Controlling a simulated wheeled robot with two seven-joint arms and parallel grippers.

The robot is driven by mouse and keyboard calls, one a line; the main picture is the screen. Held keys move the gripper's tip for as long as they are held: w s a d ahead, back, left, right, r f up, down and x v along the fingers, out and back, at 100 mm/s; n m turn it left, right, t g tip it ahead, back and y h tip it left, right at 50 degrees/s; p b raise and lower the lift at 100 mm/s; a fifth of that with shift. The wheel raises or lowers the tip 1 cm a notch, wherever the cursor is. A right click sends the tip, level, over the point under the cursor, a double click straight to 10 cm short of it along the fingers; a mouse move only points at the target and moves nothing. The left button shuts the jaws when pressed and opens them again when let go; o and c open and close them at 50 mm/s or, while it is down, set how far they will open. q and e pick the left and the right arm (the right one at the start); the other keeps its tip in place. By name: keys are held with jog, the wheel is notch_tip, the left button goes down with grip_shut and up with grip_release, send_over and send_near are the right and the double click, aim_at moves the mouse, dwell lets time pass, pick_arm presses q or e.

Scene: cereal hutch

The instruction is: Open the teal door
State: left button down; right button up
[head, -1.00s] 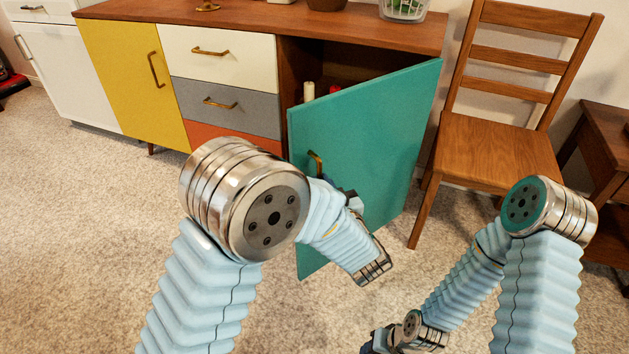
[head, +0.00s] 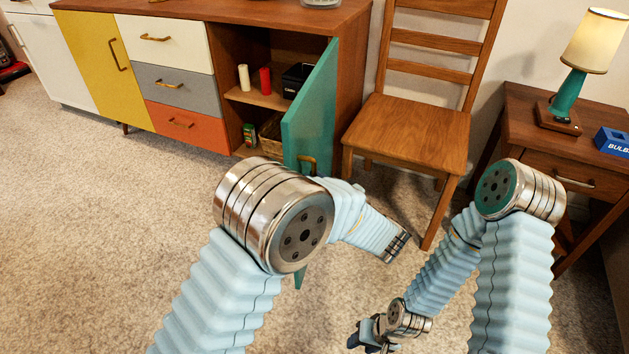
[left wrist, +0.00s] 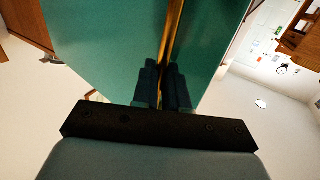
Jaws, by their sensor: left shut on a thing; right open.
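The teal door (head: 313,112) stands wide open, swung out from the right end of the sideboard, and also fills much of the left wrist view (left wrist: 105,50). Its brass handle (head: 309,163) is partly hidden behind my left arm in the head view. In the left wrist view my left gripper (left wrist: 164,80) has its dark fingers shut around the brass handle (left wrist: 173,35). The left fingers are hidden in the head view. My right gripper (head: 366,338) is open and empty, low over the carpet at the bottom of the head view.
A wooden chair (head: 412,130) stands close right of the door. A side table (head: 540,145) with a lamp (head: 588,60) is farther right.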

pick_arm(q)
jog(key=shift+w+d+r, duration=0.2)
jog(key=shift+w+d, duration=0.15)
pick_arm(e)
jog(key=shift+s+d, duration=0.1)
jog(key=shift+d, duration=0.35)
pick_arm(q)
jog(key=c, duration=1.2)
grip_release()
jog(key=shift+w+f, duration=0.1)
jog(key=shift+f, duration=0.05)
jog(key=shift+o, duration=0.2)
